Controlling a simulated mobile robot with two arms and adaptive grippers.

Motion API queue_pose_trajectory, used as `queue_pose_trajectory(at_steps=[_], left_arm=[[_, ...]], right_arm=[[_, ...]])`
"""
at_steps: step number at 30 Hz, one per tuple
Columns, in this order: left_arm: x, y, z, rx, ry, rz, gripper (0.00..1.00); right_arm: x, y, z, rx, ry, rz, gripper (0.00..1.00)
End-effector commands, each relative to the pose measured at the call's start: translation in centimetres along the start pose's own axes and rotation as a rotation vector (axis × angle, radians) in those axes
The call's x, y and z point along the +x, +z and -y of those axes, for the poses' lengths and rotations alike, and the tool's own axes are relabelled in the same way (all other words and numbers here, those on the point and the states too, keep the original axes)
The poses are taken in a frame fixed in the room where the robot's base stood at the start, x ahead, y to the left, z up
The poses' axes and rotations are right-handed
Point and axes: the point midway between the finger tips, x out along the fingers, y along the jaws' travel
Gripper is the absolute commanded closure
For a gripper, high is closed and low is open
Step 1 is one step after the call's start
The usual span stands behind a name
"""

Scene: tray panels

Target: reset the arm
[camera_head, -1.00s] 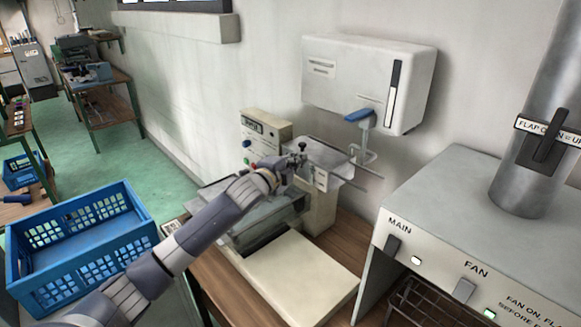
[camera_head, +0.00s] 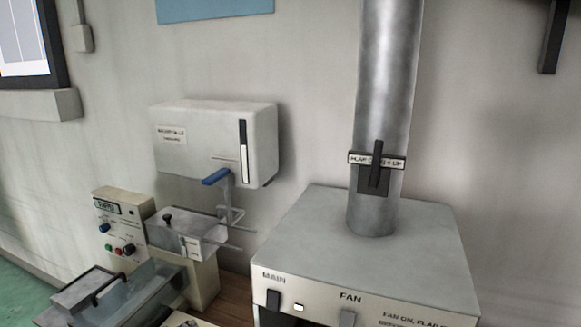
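Neither of my arms nor grippers shows in the head view now. A white wall-mounted box (camera_head: 205,140) with a blue lever (camera_head: 215,177) hangs at the centre left. Below it stands a beige machine (camera_head: 122,228) with knobs, coloured buttons and a metal head (camera_head: 188,232). A grey unit (camera_head: 375,262) labelled MAIN and FAN stands at the lower right, with a metal duct (camera_head: 385,90) rising from its top. The duct carries a black flap handle (camera_head: 376,165), which points up.
A clear-sided tank (camera_head: 150,290) with a dark-handled lid (camera_head: 92,290) sits at the lower left, over a wooden bench (camera_head: 236,296). A dark-framed panel (camera_head: 35,45) is on the wall at upper left. Green floor shows at the far left edge.

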Motion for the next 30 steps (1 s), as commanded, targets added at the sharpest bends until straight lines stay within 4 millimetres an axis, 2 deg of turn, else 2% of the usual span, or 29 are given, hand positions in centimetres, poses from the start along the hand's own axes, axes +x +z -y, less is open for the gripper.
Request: queue_pose_trajectory(at_steps=[1, 3, 6, 9, 15, 22, 23, 24, 30], left_arm=[[-1.4, 0.6, -3.5, -0.081, 0.058, 0.034, 1.0], [-3.5, 1.6, -7.5, -0.191, 0.127, 0.096, 1.0], [-7.0, 3.0, -12.5, -0.345, 0.212, 0.197, 1.0], [-10.4, 4.4, -16.1, -0.476, 0.27, 0.296, 1.0], [-16.0, 6.3, -20.7, -0.666, 0.341, 0.464, 1.0], [-21.9, 8.0, -24.1, -0.835, 0.384, 0.641, 1.0], [-21.9, 8.2, -24.5, -0.845, 0.386, 0.653, 1.0], [-20.9, 8.6, -25.0, -0.837, 0.387, 0.652, 1.0], [-17.8, 10.4, -27.8, -0.829, 0.398, 0.663, 1.0]], right_arm=[[0.0, -0.1, 0.0, 0.0, 0.0, -0.001, 1.0], [0.0, 0.0, 0.0, 0.0, 0.0, -0.001, 1.0], [0.0, 0.0, 0.0, 0.001, 0.0, 0.0, 1.0], [0.0, 0.0, 0.1, 0.001, -0.001, 0.0, 1.0], [0.0, 0.1, 0.4, 0.002, -0.004, 0.001, 1.0], [0.0, 0.1, 0.6, 0.003, -0.007, 0.003, 1.0], [0.0, 0.1, 0.6, 0.003, -0.007, 0.003, 1.0], [0.1, 0.1, 0.6, 0.003, -0.007, 0.002, 1.0], [0.2, 0.5, 0.7, 0.003, -0.008, 0.008, 1.0]])
